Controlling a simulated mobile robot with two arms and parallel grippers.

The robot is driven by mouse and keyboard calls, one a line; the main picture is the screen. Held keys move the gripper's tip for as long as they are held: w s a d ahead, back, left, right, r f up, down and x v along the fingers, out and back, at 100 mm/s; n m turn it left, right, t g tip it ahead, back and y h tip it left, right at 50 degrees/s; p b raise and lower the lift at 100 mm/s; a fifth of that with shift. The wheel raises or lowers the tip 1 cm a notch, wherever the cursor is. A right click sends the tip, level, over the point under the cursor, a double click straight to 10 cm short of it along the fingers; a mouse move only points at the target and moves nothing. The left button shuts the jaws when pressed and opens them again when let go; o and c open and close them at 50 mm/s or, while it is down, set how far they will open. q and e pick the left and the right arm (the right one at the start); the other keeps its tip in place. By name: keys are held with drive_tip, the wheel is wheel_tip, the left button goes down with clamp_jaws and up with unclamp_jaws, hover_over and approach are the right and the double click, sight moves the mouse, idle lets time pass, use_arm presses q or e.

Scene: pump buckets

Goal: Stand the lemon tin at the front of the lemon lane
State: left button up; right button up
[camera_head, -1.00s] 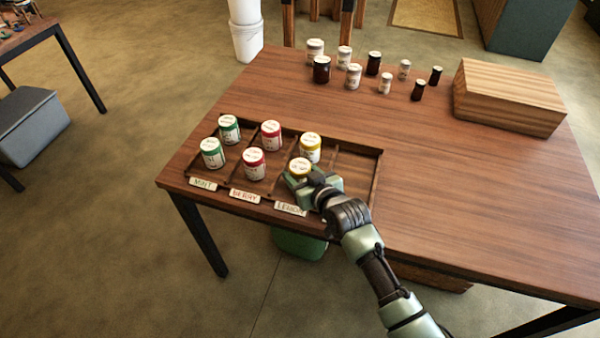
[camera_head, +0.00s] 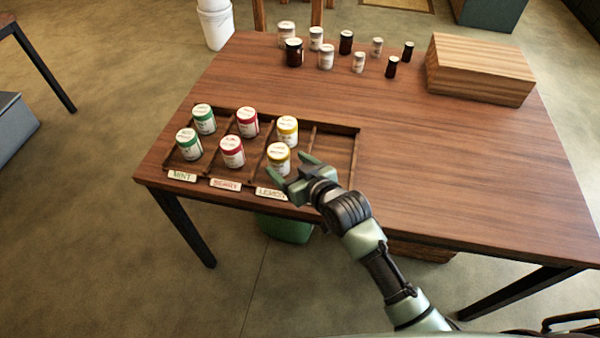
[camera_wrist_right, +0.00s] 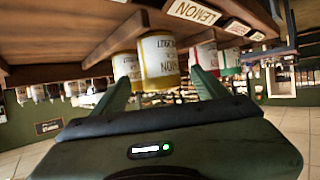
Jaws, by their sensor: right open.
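Two yellow-lidded lemon tins stand upright in the lemon lane of the wooden tray (camera_head: 341,166). The front lemon tin (camera_head: 279,158) is near the lane's front, behind the LEMON label (camera_head: 271,194). The rear lemon tin (camera_head: 287,130) stands behind it. My right gripper (camera_head: 292,171) is open, just in front and to the right of the front tin. In the right wrist view the front tin (camera_wrist_right: 160,58) is ahead of the spread fingers (camera_wrist_right: 165,95), seemingly clear of them. My left gripper is not in view.
Green mint tins (camera_head: 189,143) and red berry tins (camera_head: 232,152) fill the lanes to the left. The rightmost lane looks empty. Several jars (camera_head: 325,57) and a wooden box (camera_head: 480,69) stand at the table's back. The table's right side is clear.

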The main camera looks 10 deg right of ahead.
drive_tip(key=v, duration=0.6)
drive_tip(key=shift+s, duration=0.1)
idle(0.3)
drive_tip(key=s+d+f+m+g+h, duration=0.1)
drive_tip(key=s+d+f+g+h, duration=0.15)
drive_tip(key=s+d, duration=0.4)
drive_tip(key=s+d+f+m+g+h, duration=0.1)
drive_tip(key=s+d+f+g, duration=0.25)
drive_tip(key=s, duration=0.65)
drive_tip(key=s+d+f+m+g+h, duration=0.1)
drive_tip(key=s+d+f+g+h, duration=0.1)
drive_tip(key=s+d, duration=0.45)
drive_tip(key=s+a+f+g, duration=0.1)
drive_tip(key=s+f, duration=0.1)
drive_tip(key=f, duration=1.1)
drive_tip(key=s+f+g, duration=0.1)
drive_tip(key=s+f, duration=0.1)
drive_tip(key=f, duration=1.2)
drive_tip(key=s+d+f+g, duration=0.1)
drive_tip(key=s+d+f, duration=0.1)
drive_tip(key=s+f, duration=1.2)
drive_tip(key=shift+s+d+f+h, duration=0.35)
drive_tip(key=shift+s+d, duration=0.05)
drive_tip(key=shift+s, duration=0.25)
